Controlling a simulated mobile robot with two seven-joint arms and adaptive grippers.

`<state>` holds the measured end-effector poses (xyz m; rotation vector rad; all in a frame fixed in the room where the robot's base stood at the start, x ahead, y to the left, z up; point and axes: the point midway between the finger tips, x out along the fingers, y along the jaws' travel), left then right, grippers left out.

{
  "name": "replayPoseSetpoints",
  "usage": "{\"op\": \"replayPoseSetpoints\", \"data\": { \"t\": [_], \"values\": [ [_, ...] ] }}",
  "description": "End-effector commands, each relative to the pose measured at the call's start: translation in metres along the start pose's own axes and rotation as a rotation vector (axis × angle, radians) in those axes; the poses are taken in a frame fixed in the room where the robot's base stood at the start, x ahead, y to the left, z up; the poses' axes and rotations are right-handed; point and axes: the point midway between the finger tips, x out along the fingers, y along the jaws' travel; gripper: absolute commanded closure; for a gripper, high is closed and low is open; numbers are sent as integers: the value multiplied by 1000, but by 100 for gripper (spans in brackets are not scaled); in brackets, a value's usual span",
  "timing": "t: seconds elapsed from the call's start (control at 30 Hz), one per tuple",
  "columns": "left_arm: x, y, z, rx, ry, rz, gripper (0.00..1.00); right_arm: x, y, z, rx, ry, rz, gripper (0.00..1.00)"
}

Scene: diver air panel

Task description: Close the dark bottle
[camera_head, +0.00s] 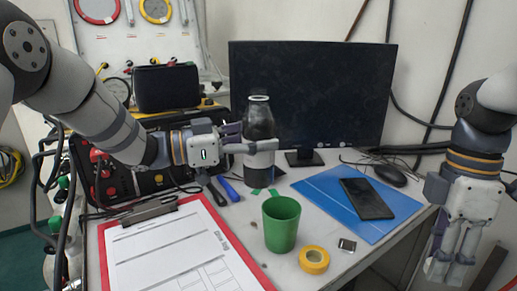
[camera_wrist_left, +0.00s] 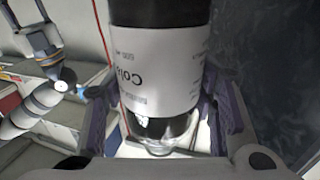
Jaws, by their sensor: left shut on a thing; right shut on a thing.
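The dark bottle (camera_head: 259,122) stands upright in front of the monitor. It has a white label low on its body and a pale ring at its top. No cap can be made out on it. My left gripper (camera_head: 254,147) is shut around the labelled part. The label (camera_wrist_left: 155,70) fills the middle of the left wrist view between the fingers. My right gripper (camera_head: 450,262) hangs at the far right, beyond the table edge, fingers pointing down. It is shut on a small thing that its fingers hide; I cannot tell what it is.
A red clipboard (camera_head: 249,262) is at left. A dark phone (camera_head: 367,199) lies on a blue folder (camera_head: 318,191). The monitor (camera_head: 350,80) stands close behind the bottle.

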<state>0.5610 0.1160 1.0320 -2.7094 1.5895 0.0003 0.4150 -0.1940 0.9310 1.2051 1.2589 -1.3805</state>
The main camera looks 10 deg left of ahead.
Motion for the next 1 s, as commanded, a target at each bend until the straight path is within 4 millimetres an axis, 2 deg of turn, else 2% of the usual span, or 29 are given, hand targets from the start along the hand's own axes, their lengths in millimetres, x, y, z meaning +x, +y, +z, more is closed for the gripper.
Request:
{"op": "replayPoseSetpoints", "data": {
  "t": [0.1,0.4,1.0],
  "values": [
    [0,0,-10,4,4,0,100,-3,0,0,0,0,4,80],
    [0,0,-19,2,4,1,100,-4,-1,0,0,1,7,80],
    [0,0,-21,2,3,1,100,-5,-1,0,0,1,7,80]
  ]
}}
